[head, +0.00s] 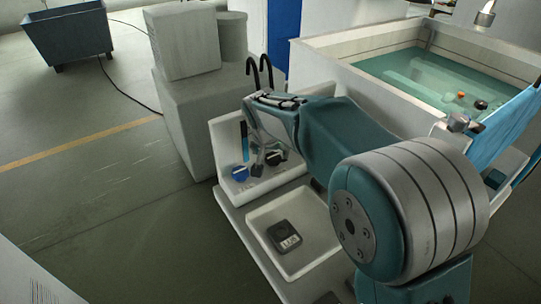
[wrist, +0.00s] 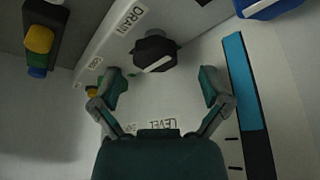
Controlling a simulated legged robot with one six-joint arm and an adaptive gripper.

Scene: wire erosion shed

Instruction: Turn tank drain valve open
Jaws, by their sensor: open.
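The drain valve is a black knob (wrist: 154,50) with a white bar across its face, beside a strip lettered DRAIN (wrist: 126,18) in the wrist view. My gripper (wrist: 163,80) is open, its two fingers spread apart with nothing between them. The knob lies beyond the fingertips, roughly between their lines and slightly left of centre. No contact shows. In the head view my gripper (head: 266,154) reaches down in front of the white panel (head: 225,136), near a blue knob (head: 239,173); the arm and fingers partly hide the area there.
In the wrist view, a blue level column (wrist: 243,80) stands right of my fingers, and a blue knob (wrist: 268,8) is at the top right. A white tray (head: 262,225) holds a dark block (head: 284,236). The water tank (head: 340,76) stands behind my arm.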

